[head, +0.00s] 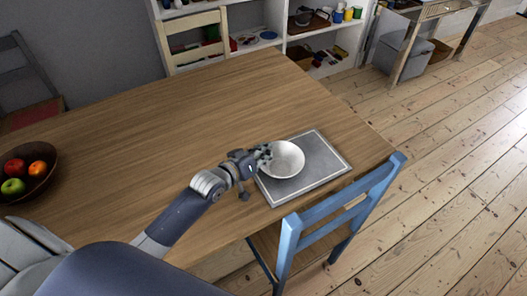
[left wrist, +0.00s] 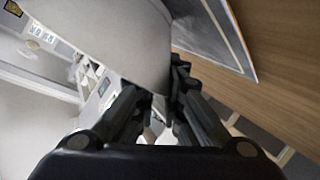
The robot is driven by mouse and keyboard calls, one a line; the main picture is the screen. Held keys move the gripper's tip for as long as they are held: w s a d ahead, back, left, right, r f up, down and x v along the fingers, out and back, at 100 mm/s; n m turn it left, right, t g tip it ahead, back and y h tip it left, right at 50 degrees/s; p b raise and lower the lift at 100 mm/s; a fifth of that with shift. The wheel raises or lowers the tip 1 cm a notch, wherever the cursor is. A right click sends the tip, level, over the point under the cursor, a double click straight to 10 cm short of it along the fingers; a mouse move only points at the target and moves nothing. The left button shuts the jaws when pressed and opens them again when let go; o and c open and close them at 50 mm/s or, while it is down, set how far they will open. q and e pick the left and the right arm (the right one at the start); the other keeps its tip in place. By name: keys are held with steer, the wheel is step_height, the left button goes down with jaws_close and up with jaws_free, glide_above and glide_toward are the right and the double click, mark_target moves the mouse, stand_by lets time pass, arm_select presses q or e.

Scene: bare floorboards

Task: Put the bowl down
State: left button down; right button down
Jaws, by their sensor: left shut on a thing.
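A white bowl (head: 285,160) is at the grey placemat (head: 325,160) near the right end of the wooden table. It appears upright in the head view; I cannot tell whether its base touches the mat. My left gripper (head: 264,157) is shut on the bowl's left rim. In the left wrist view the bowl (left wrist: 105,35) fills the upper middle, with its wall between the two dark fingers (left wrist: 165,95). The placemat (left wrist: 215,30) shows at its right. My right gripper is not in view.
The wooden table (head: 170,120) is largely clear. A dark fruit bowl (head: 45,180) with apples and an orange stands at the left edge. A blue chair (head: 340,210) stands close to the near right side. A cream chair (head: 195,40) is at the far side.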

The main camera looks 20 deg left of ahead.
arm_select(q)
steer(key=c, duration=1.7)
jaws_free()
steer(key=shift+f, duration=0.1)
steer(key=v, duration=1.2)
steer(key=shift+r, duration=0.25)
